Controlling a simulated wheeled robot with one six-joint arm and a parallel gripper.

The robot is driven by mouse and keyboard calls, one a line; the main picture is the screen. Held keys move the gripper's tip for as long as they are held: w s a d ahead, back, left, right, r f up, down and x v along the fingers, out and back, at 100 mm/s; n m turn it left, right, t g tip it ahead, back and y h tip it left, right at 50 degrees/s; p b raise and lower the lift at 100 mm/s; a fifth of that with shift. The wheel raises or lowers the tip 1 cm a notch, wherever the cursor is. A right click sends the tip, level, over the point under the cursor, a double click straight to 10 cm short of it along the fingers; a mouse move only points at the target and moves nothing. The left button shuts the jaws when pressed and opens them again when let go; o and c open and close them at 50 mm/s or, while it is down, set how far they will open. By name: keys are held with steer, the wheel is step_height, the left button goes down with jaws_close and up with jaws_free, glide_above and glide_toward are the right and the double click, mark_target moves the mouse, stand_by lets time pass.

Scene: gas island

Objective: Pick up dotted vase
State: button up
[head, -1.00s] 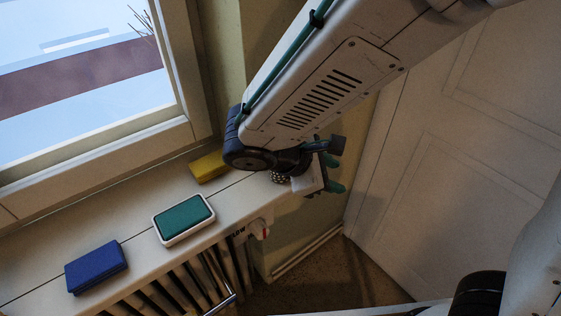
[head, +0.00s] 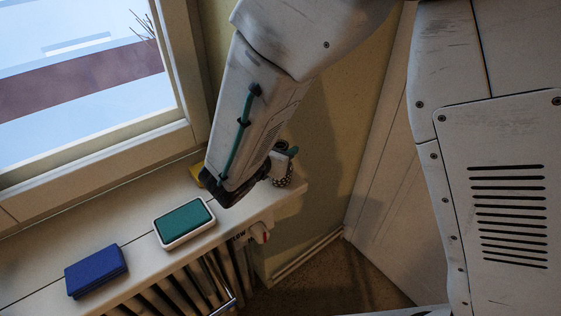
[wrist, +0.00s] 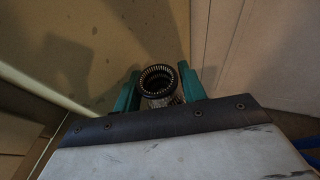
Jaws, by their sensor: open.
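The dotted vase (wrist: 158,78) shows in the wrist view as a dark, round-mouthed vessel with a light-patterned rim, seen from above. My gripper (wrist: 160,88) is open, with one teal finger on each side of the vase. I cannot tell whether the fingers touch it. In the head view the dotted vase (head: 284,181) is partly hidden behind my gripper (head: 286,160) and forearm, near the right end of the window sill (head: 140,204). Its base is hidden.
A teal-topped white box (head: 184,222) and a blue box (head: 96,270) lie on the sill to the left. A yellow object (head: 196,172) is mostly hidden behind my arm. A radiator (head: 190,283) is below the sill. A wall stands close behind the vase.

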steer(key=shift+w+d+f, duration=0.25)
steer(key=shift+w+d, duration=0.05)
steer(key=shift+w, duration=0.25)
jaws_close()
steer(key=shift+r, duration=0.1)
